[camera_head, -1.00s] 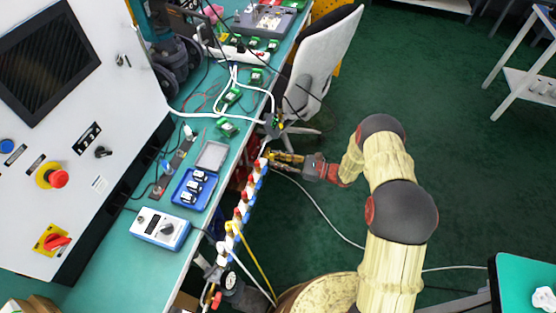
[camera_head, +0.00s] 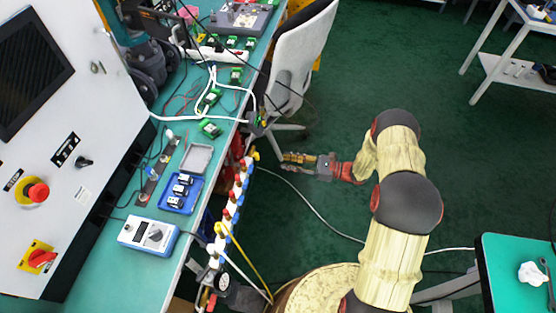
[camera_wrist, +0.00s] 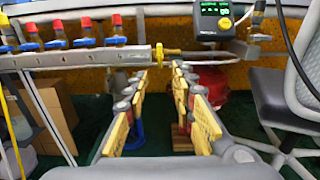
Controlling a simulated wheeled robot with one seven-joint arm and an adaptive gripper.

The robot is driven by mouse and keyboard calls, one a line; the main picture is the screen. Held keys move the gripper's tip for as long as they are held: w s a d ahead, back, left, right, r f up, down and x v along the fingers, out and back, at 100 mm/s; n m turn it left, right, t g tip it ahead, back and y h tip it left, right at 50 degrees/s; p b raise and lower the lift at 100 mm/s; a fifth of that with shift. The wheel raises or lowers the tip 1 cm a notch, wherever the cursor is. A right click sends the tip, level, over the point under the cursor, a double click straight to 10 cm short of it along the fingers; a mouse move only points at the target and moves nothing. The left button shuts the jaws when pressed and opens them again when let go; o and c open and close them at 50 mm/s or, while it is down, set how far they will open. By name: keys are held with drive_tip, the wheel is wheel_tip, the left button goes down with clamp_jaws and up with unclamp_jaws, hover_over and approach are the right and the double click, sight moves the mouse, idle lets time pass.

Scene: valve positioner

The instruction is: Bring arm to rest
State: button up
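My gripper (camera_head: 285,160) is above the green floor, to the right of the valve rail (camera_head: 232,205), with a gap between them. In the wrist view my gripper (camera_wrist: 163,68) has its yellow fingers spread apart with nothing between them. The rail (camera_wrist: 80,58), with red, blue and brass valves, lies ahead to the left. A small yellow-handled valve (camera_wrist: 160,51) at its end is straight ahead, beyond the fingertips. A black device with a lit green display (camera_wrist: 212,14) is up and to the right of it.
The green workbench (camera_head: 112,270) with a blue tray (camera_head: 181,194) and meter (camera_head: 148,236) is on the left. An office chair (camera_head: 303,50) stands beyond my gripper. A white cable (camera_head: 310,205) lies on the floor. Another green table (camera_head: 505,270) is at lower right.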

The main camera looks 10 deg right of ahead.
drive_tip(key=shift+s+d, duration=0.3)
drive_tip(key=shift+d, duration=0.35)
drive_tip(key=s+a+f+n+g+h, duration=0.1)
drive_tip(key=s+a+f+n+g, duration=0.15)
drive_tip(key=s+f, duration=0.35)
drive_tip(key=s+r+n+g+h, duration=0.3)
drive_tip(key=s+r+n+g, duration=0.25)
drive_tip(key=s, duration=0.35)
drive_tip(key=s+d+r+n+h+p, duration=0.1)
drive_tip(key=s+d+r+n+h, duration=0.2)
drive_tip(key=r, duration=0.6)
drive_tip(key=s+d+r+n+h, duration=0.2)
drive_tip(key=s+r+n+h, duration=0.2)
drive_tip(key=r, duration=0.4)
drive_tip(key=s+d+r+n+h+p, duration=0.1)
drive_tip(key=s+d+r+n+h, duration=0.2)
drive_tip(key=r, duration=0.6)
drive_tip(key=s+a+r+n+t+h, duration=0.1)
drive_tip(key=s+a+r+n+t, duration=0.1)
drive_tip(key=r, duration=0.6)
drive_tip(key=s+a+r+n+t+h+p, duration=0.1)
drive_tip(key=s+a+r+n+t, duration=0.1)
drive_tip(key=r, duration=0.7)
drive_tip(key=s+t, duration=0.1)
drive_tip(key=t, duration=0.1)
drive_tip(key=shift+s+t+h, duration=0.15)
drive_tip(key=shift+t+h, duration=0.15)
drive_tip(key=shift+t, duration=0.1)
